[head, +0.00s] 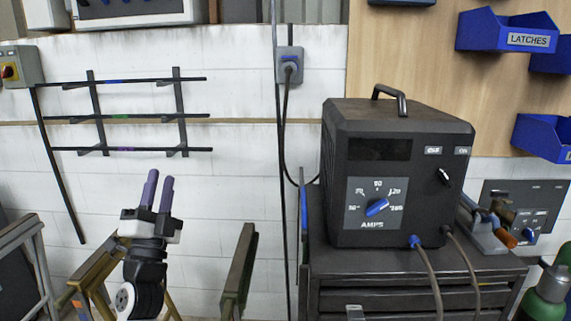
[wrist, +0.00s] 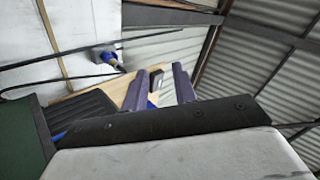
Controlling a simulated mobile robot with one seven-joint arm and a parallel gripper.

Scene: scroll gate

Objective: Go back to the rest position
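My gripper (head: 160,178) is at the lower left of the head view. Its two purple fingers point up, with a gap between them and nothing held. In the wrist view, the fingers of my gripper (wrist: 160,82) also stand apart, with distant background showing between them. My gripper is well to the left of the black welding machine (head: 350,220) and does not touch it. The machine's blue AMPS knob (head: 377,207) points to the upper right.
The machine stands on a dark drawer cabinet (head: 415,275). A wall rack (head: 125,116) hangs behind my gripper. Metal frames (head: 238,270) stand low around my arm. Blue bins (head: 507,32) hang at upper right. A green cylinder (head: 545,295) is at lower right.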

